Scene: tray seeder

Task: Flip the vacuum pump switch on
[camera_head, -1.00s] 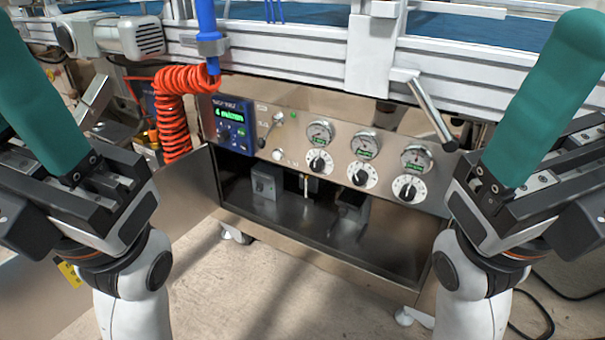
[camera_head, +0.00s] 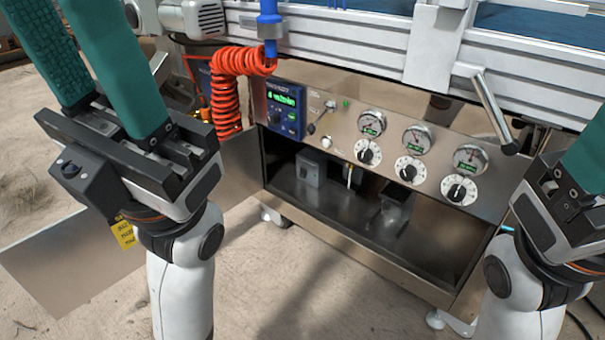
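The steel control panel (camera_head: 345,125) of the seeder faces me at the picture's centre. Inside the open cabinet below, a grey box (camera_head: 308,168) stands on the floor plate. I cannot tell which control is the vacuum pump switch. My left gripper (camera_head: 84,40) has two teal fingers, spread and empty, left of the panel and apart from it. My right gripper (camera_head: 585,155) is at the right edge, apart from the panel; its fingers are partly cut off.
A blue display box (camera_head: 285,110) and a coiled orange hose (camera_head: 226,95) are at the panel's left. Several gauges and dials (camera_head: 410,170) fill its right. A metal handle (camera_head: 493,110) juts out above the right end. An open cabinet door (camera_head: 75,260) extends left.

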